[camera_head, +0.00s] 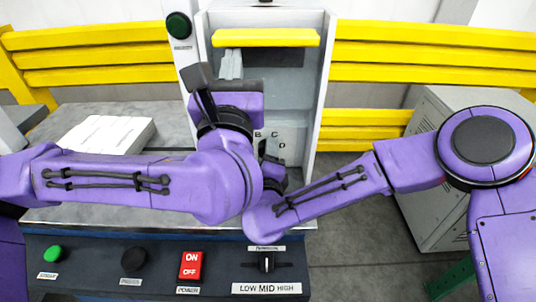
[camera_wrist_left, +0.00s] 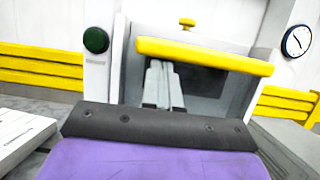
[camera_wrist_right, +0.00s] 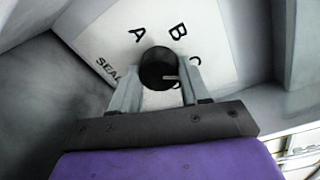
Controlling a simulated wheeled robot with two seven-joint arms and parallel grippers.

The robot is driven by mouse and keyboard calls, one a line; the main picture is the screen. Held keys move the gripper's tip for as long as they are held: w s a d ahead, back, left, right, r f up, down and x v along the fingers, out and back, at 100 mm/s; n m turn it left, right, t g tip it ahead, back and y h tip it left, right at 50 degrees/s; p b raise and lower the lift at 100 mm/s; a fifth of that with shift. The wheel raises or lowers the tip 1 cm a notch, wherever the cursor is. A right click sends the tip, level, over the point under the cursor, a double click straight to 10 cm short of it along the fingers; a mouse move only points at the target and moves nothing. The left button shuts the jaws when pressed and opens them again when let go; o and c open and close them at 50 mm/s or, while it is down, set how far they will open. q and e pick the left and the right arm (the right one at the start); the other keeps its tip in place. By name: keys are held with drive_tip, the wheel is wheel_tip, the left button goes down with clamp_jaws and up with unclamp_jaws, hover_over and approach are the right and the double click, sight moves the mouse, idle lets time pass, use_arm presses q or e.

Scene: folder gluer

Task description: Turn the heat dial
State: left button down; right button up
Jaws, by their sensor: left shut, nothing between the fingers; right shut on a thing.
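A round black dial (camera_wrist_right: 157,64) sits on a white plate (camera_wrist_right: 100,42) lettered A, B and C, with part of another letter and the start of a word, "SEA". My right gripper (camera_wrist_right: 161,82) is shut on this dial, one finger on each side. In the head view the plate (camera_head: 284,137) shows partly, and my arms mostly hide the right gripper and dial. My left gripper (camera_head: 231,65) is shut and empty, raised before the machine's yellow bar (camera_head: 266,38); it also shows in the left wrist view (camera_wrist_left: 164,75).
The front panel carries a green button (camera_head: 53,254), a black button (camera_head: 134,260), a red ON/OFF switch (camera_head: 191,265) and a LOW MID HIGH selector (camera_head: 266,262). A white stack (camera_head: 112,135) lies on the left table. A grey cabinet (camera_head: 425,210) stands right.

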drive_tip(key=o, duration=1.1)
drive_tip(key=shift+c, duration=0.2)
drive_tip(key=shift+s, duration=0.1)
drive_tip(key=s, duration=1.2)
drive_tip(key=shift+a+r, duration=0.15)
